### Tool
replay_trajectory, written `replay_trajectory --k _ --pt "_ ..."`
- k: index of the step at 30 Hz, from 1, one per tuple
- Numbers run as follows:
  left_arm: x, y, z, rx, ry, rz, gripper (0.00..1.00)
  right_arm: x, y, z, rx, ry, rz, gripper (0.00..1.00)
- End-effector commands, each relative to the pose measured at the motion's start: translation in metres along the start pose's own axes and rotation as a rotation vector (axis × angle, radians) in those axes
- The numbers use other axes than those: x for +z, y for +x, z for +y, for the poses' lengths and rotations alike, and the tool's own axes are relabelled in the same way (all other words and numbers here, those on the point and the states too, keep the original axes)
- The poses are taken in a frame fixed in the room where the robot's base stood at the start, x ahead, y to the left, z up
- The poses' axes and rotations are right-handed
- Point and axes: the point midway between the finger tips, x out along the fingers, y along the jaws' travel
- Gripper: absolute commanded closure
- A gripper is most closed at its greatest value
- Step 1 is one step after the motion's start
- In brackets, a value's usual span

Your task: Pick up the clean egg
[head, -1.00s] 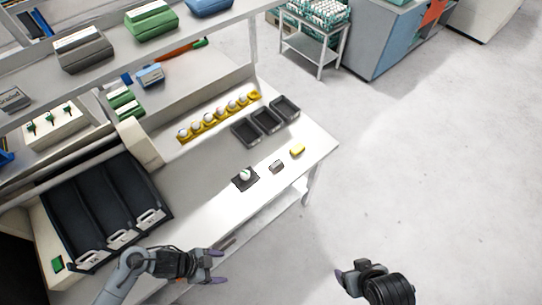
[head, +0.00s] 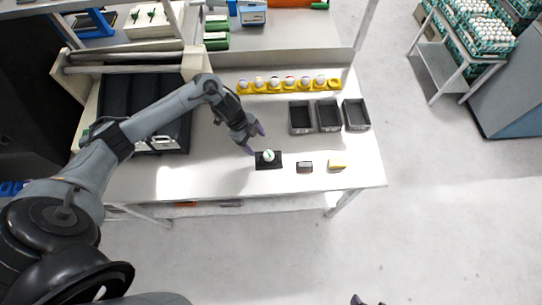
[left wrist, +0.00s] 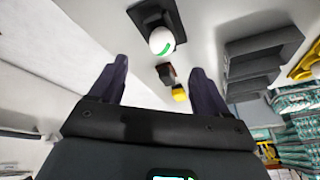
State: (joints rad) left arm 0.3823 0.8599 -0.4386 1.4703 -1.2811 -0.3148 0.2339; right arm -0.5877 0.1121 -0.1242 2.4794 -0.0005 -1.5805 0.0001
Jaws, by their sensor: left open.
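A white egg (head: 268,156) with a green mark sits on a small black pad (head: 276,164) near the table's front edge. In the left wrist view the egg (left wrist: 161,41) is beyond the fingertips, with the green mark facing the camera. My left gripper (head: 254,140) is open and empty, just up and left of the egg in the head view, apart from it. Its two purple-grey fingers (left wrist: 160,80) are spread wide in the left wrist view. Only purple tips of my right gripper (head: 368,300) show at the bottom edge; the rest is out of frame.
A yellow holder (head: 246,91) with several eggs stands behind. Three dark bins (head: 301,131) are to the right. A small dark block (head: 304,167) and a yellow object (head: 337,165) lie right of the pad. A black divided tray (head: 116,100) is partly hidden behind my left arm.

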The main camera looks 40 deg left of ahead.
Motion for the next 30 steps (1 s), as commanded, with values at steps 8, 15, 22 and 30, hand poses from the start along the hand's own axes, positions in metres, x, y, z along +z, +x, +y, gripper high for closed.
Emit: replay_trajectory --k 8,15,22,30 --pt "-0.002 0.036 -0.003 -0.004 0.0 0.004 0.24 -0.002 0.001 0.002 0.004 0.002 0.006 0.27" --pt "-0.002 0.051 -0.003 -0.004 0.003 0.003 0.24 -0.002 0.001 0.004 0.011 -0.006 0.006 0.27" --pt "0.002 0.074 -0.002 -0.003 0.0 0.004 0.24 -0.003 -0.002 0.005 0.015 -0.01 0.007 0.27" --pt "0.004 0.1 -0.003 -0.005 0.003 0.003 0.24 -0.003 -0.001 0.005 0.013 -0.007 0.008 0.27"
